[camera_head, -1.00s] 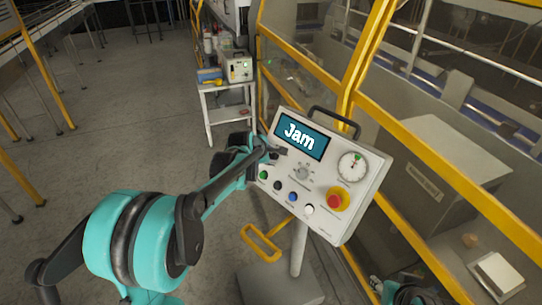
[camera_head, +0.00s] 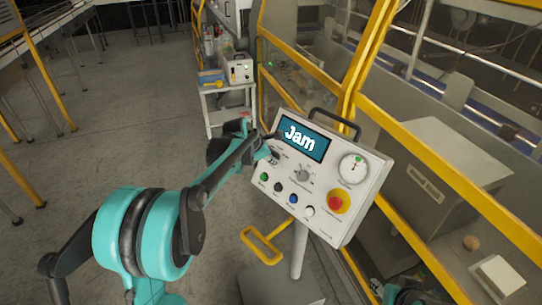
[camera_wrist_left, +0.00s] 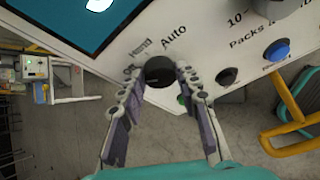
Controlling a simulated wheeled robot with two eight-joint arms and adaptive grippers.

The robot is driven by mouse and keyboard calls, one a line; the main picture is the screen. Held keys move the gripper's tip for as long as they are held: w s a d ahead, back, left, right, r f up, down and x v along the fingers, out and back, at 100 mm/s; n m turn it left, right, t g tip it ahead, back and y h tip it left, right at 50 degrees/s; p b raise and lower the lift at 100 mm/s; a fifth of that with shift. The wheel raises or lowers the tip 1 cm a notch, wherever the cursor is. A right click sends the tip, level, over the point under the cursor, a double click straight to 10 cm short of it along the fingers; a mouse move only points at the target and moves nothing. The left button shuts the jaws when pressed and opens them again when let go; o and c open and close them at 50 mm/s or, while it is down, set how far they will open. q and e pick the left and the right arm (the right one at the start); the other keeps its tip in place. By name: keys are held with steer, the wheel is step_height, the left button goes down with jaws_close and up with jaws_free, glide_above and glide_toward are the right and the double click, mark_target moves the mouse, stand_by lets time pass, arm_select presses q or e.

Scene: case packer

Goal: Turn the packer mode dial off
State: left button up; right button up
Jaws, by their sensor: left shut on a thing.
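The control panel (camera_head: 325,215) is a white tilted box on a post, with a teal screen (camera_head: 302,138) reading "Jam". The mode dial (camera_wrist_left: 159,71) is a small black knob below the screen in the left wrist view, with "Auto" and other labels, partly blurred, around it. My left gripper (camera_head: 273,157) is at the panel's left side, its fingers on both sides of the dial and shut on it in the left wrist view (camera_wrist_left: 160,88). The dial's pointer cannot be made out. Part of my right arm shows at the bottom right; its gripper's state is unclear.
A grey knob (camera_head: 302,174), a gauge (camera_head: 353,167), a red emergency button (camera_head: 336,202) and a row of buttons share the panel. A yellow guard frame (camera_head: 440,145) stands close on the right. A white cart (camera_head: 229,107) is behind. The floor left is open.

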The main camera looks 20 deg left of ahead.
arm_select(q)
steer(key=o, duration=1.2)
steer(key=shift+c, duration=0.2)
steer(key=v, duration=1.2)
